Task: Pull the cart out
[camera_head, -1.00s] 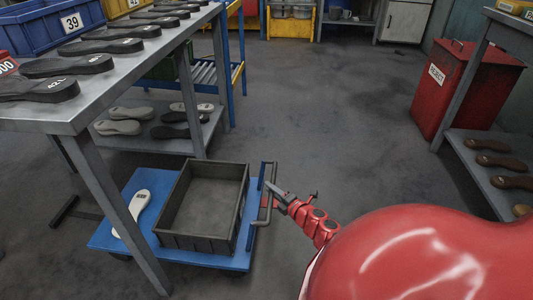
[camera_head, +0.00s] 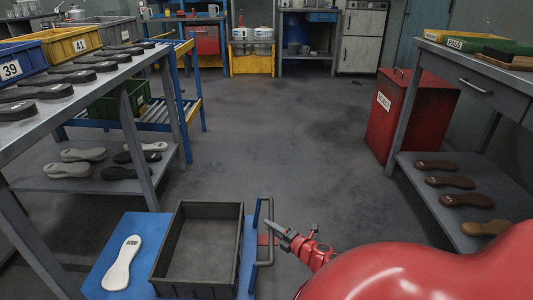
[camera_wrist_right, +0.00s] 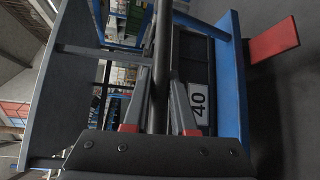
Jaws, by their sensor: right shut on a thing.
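The cart is a low blue platform (camera_head: 105,258) with a dark upright handle (camera_head: 268,252) at its right end. It carries a dark grey open crate (camera_head: 205,248) and a pale shoe sole (camera_head: 122,262). My right gripper (camera_head: 276,231) is at the handle, coming from the right. In the right wrist view the handle bar (camera_wrist_right: 163,60) runs between its two fingers (camera_wrist_right: 159,118), which are shut on it. A "40" label (camera_wrist_right: 198,102) shows behind the fingers. The cart's near edge is cut off in the head view. My left gripper is out of view.
A grey table (camera_head: 95,90) with soles and bins stands left, its legs beside the cart. A red reject bin (camera_head: 405,120) and a grey bench (camera_head: 470,75) with brown soles on its lower shelf stand right. The middle floor (camera_head: 270,130) is clear.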

